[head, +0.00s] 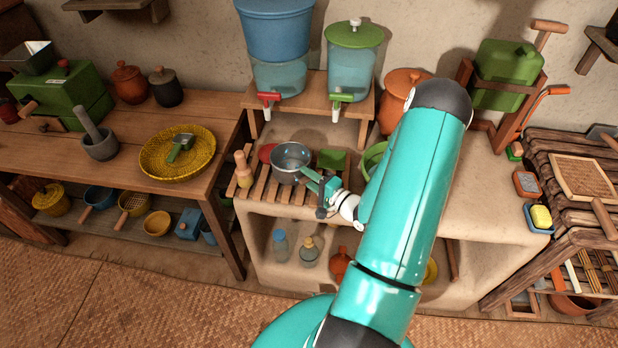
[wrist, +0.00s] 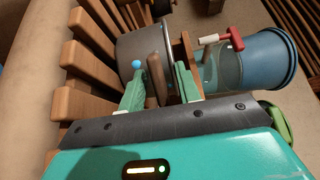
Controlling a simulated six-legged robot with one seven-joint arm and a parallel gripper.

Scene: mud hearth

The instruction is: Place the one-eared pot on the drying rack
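The one-eared pot (head: 291,160) is a round grey metal pot. It stands upright on the slatted wooden drying rack (head: 262,192) in the head view. In the wrist view the pot (wrist: 132,48) rests over the rack's slats (wrist: 88,58), and its brown ear (wrist: 158,72) points toward me. My gripper (head: 308,177) is at the pot's right side. In the wrist view my gripper (wrist: 160,82) has its two green fingers apart, one on each side of the ear. A narrow gap shows by the right finger. The pot's inside is hidden in the wrist view.
A wooden pestle-like item (head: 242,170) stands at the rack's left end. A green block (head: 332,159) and a green bowl (head: 375,160) are near my gripper. Behind, a wooden stand (head: 310,102) holds two water dispensers with taps. My arm hides part of the counter.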

